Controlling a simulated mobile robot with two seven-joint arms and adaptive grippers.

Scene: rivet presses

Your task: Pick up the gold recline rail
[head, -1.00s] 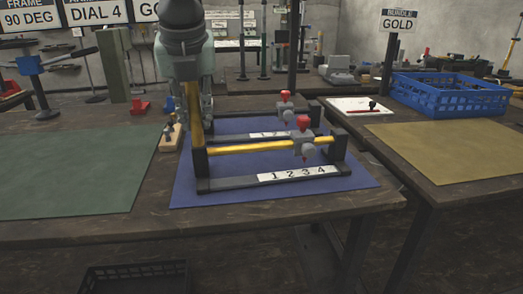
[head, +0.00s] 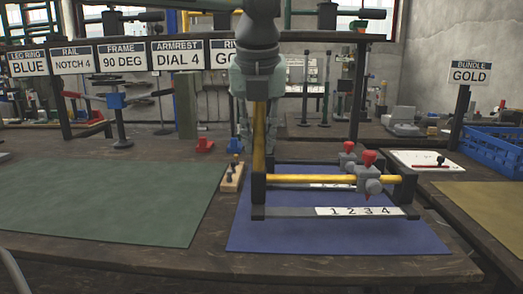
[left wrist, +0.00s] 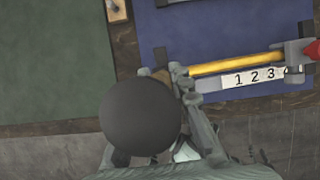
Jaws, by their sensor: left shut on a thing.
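The gold recline rail (head: 310,179) stands at the front of the blue mat, with a gold bar between black posts and a grey slider with a red knob (head: 369,158). Its base strip carries the numbers 1 2 3 4. A gold upright (head: 258,135) rises at its left end into my left gripper (head: 251,100), which is shut on it. I cannot tell whether the base touches the mat. The left wrist view shows the gold bar (left wrist: 235,64) running right from the gripper (left wrist: 180,78); the fingertips are partly hidden there. My right gripper is not in view.
A second frame with a red knob (head: 348,147) stands close behind on the blue mat (head: 330,240). A small wooden block (head: 231,178) lies left of it. The green mat (head: 110,200) is clear. A blue crate (head: 495,150) is at the right.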

